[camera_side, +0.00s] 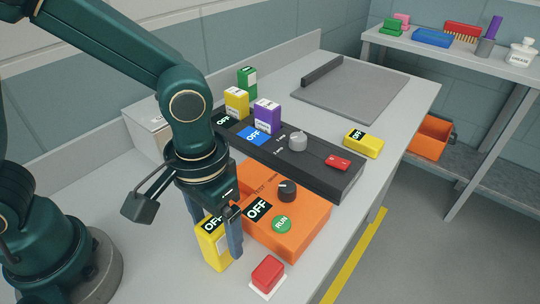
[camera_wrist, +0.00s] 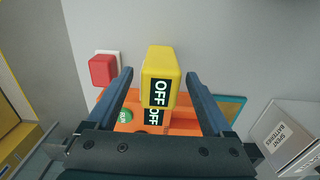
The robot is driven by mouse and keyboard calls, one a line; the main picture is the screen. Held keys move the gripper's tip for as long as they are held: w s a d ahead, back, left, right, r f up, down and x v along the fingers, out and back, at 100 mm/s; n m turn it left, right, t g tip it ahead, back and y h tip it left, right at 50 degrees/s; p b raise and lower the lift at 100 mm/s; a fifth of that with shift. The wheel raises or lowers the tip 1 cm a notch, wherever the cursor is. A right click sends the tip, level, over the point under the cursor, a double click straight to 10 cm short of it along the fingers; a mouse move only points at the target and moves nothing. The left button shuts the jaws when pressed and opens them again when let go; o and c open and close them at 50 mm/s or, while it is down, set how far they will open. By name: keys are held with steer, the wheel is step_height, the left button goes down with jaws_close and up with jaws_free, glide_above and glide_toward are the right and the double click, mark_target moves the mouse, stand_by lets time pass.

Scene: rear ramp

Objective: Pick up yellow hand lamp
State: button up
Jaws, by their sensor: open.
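A yellow block-shaped thing with a black OFF label (camera_side: 211,247), probably the hand lamp, stands upright at the front of the bench, left of an orange box. It also shows in the wrist view (camera_wrist: 162,60). My gripper (camera_side: 214,236) points down over it, one finger on each side. In the wrist view the fingers (camera_wrist: 158,74) are spread, with a gap between each finger and the yellow thing. My gripper and arm partly hide it in the side view. Another yellow block with an OFF label (camera_side: 363,144) lies at the right edge of the bench.
The orange box (camera_side: 290,238) has a dark knob and a green RUN button. A red block on a white plate (camera_side: 267,275) is close in front. A long black panel (camera_side: 320,177) behind carries several upright blocks and a grey knob. A grey-white bin (camera_wrist: 290,140) stands to one side.

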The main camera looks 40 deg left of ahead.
mark_target(220, 246)
steer(key=shift+f, duration=2.5)
jaws_close()
